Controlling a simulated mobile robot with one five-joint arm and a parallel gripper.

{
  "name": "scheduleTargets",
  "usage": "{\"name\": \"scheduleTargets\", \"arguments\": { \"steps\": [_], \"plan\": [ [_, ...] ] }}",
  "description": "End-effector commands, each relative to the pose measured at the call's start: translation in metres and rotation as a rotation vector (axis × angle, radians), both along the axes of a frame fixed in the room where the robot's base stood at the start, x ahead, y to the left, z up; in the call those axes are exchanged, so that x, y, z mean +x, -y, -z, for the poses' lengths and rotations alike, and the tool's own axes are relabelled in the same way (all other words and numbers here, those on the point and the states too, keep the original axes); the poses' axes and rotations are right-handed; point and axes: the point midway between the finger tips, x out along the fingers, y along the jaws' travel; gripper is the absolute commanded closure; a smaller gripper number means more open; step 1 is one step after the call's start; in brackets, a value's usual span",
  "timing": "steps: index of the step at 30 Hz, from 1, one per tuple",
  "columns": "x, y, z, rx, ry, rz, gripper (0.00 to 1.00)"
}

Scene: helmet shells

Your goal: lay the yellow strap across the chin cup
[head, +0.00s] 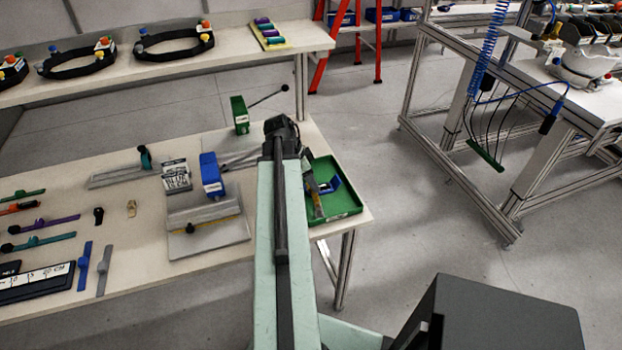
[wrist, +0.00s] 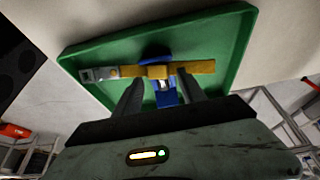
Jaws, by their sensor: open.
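The yellow strap (wrist: 203,67) lies crosswise over the blue chin cup (wrist: 167,98) in the wrist view, with blue showing on both sides of it. A pale metal-like end piece (wrist: 100,73) is at the strap's left end. Both are inside the green tray (wrist: 235,45). My gripper (wrist: 160,80) is open, its two dark fingers apart at the strap's near edge, one on each side of the cup. I cannot tell whether they touch the strap.
The tray (head: 350,212) sits at the table's right end. Left of my arm are a blue block-like device (head: 211,175), a grey plate (head: 222,238) and a green device (head: 240,114). Several coloured straps lie farther left. Open floor is right of the table.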

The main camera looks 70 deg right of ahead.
Motion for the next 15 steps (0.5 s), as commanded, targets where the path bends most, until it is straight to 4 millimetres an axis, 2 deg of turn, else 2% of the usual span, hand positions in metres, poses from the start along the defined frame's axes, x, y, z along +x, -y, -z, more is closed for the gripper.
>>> {"name": "scheduleTargets", "arguments": {
  "steps": [5, 15],
  "plan": [
    [0.005, -0.004, -0.031, 0.000, 0.000, -0.001, 0.52],
    [0.028, -0.023, -0.106, 0.000, 0.000, -0.002, 0.52]
  ]
}}
